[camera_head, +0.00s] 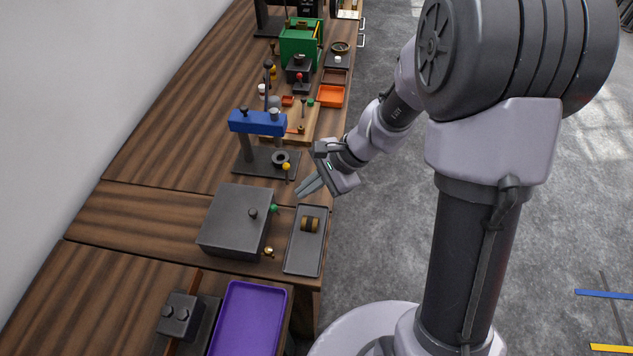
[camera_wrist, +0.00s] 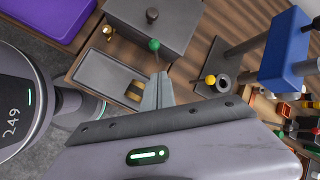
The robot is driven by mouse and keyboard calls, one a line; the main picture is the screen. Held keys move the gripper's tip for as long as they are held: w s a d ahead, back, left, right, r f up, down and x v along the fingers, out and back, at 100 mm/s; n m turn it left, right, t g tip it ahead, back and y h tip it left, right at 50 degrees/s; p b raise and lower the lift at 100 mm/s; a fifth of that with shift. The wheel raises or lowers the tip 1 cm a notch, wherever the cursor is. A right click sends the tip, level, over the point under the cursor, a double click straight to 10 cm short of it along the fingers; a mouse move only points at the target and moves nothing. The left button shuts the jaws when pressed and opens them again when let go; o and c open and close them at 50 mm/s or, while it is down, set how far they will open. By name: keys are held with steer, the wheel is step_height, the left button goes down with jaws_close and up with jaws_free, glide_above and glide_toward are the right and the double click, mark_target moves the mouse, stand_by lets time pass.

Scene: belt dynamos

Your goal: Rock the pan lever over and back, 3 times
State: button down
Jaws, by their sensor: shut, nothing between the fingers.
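A grey box (camera_head: 236,220) stands on the wooden bench, with a dark knob on its top. A lever with a green ball knob (camera_head: 274,209) sticks out of its right side; it also shows in the wrist view (camera_wrist: 154,45). I cannot tell for sure that this is the pan lever. My gripper (camera_head: 299,193) is shut and empty, above the bench edge, a little behind and right of the green knob. In the wrist view my fingertips (camera_wrist: 160,76) point toward the green knob, with a gap between them.
A grey tray (camera_head: 294,262) with a brown-and-black spool (camera_head: 310,224) lies right of the box. A small brass knob (camera_head: 268,251) is near the box's front. Behind stands a blue-topped press (camera_head: 257,123) with a yellow knob (camera_head: 286,167). A purple tray (camera_head: 250,310) is in front.

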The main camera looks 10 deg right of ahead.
mark_target(276, 211)
steer(key=shift+s+a+f+b, duration=0.15)
steer(key=shift+a+f, duration=0.15)
steer(key=shift+a, duration=0.45)
steer(key=shift+s+a+f+b, duration=0.1)
steer(key=shift+a+f+b, duration=0.15)
steer(key=shift+a, duration=0.45)
steer(key=shift+s+a+f+b, duration=0.1)
steer(key=shift+a+f, duration=0.25)
steer(key=shift+a, duration=0.4)
steer(key=shift+s+a+f+b, duration=0.45)
steer(key=shift+s+b, duration=0.25)
steer(key=shift+b, duration=0.55)
steer(key=shift+s+r, duration=0.15)
steer(key=shift+r, duration=0.05)
